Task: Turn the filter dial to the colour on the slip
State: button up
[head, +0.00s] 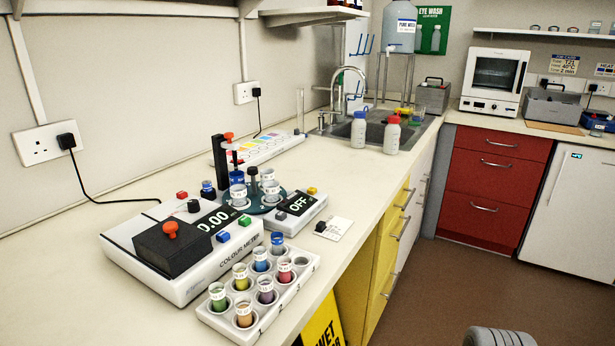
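The colour meter (180,275) is a white box on the bench at left, with a display reading 0.00. A dark block with an orange knob (170,229) sits on its front part. A small dark round knob (193,206) on its top may be the filter dial; its setting is too small to read. A white slip (336,230) lies on the bench to the right, with a small black object on its left end; its writing is too small to read. My gripper is not in view.
A white rack (229,321) of coloured vials stands in front of the meter. A stirrer reading OFF (300,211) and a dark round carrier with vials stand behind. The bench before the sink is mostly clear.

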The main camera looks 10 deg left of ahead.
aim_at(193, 205)
jog(key=z, duration=0.8)
jog(key=i, duration=1.3)
jog(key=u, duration=2.8)
